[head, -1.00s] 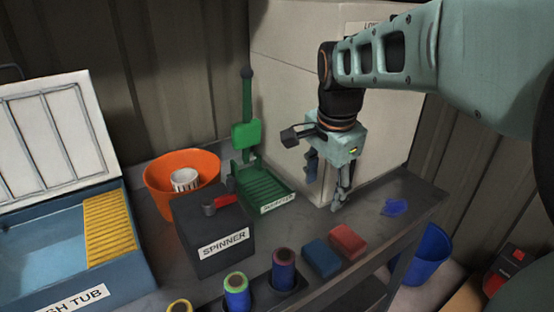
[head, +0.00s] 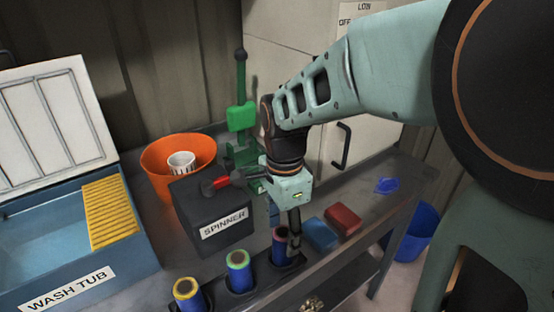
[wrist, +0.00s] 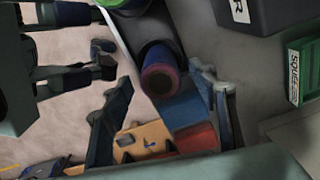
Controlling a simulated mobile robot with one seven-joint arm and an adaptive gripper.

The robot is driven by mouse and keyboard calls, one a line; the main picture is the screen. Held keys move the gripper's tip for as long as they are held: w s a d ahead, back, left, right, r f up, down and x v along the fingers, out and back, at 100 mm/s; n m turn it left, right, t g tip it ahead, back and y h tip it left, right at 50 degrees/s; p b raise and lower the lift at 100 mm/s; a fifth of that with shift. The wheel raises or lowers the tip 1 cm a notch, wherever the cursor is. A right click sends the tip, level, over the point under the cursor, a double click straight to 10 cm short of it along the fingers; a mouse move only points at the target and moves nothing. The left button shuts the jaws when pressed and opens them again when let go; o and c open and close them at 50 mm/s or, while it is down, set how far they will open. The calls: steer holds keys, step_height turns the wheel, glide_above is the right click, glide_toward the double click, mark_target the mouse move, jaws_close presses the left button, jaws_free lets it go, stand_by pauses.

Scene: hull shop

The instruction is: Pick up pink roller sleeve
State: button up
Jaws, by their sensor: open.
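The pink roller sleeve, dark blue with a pink-red end ring (head: 279,252), stands upright in the rightmost holder at the bench's front edge. In the wrist view its pink end (wrist: 160,80) faces the camera, between the two fingers. My gripper (head: 284,238) is open and points down over the sleeve, with one finger in front of its right side. In the wrist view my open gripper (wrist: 162,78) has one finger on each side of the sleeve. I cannot tell whether a finger touches it. The sleeve's lower part is hidden.
Sleeves with a green end (head: 238,272) and a yellow end (head: 187,293) stand to the left. A blue block (head: 320,234) and a red block (head: 344,219) lie close on the right. The black spinner box (head: 205,232) stands behind; a blue bucket (head: 412,235) is below right.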

step_height(320, 180, down, 2)
steer(key=shift+f, duration=0.1)
steer(key=shift+c, duration=0.2)
steer(key=c, duration=1.2)
steer(key=shift+r, duration=0.2)
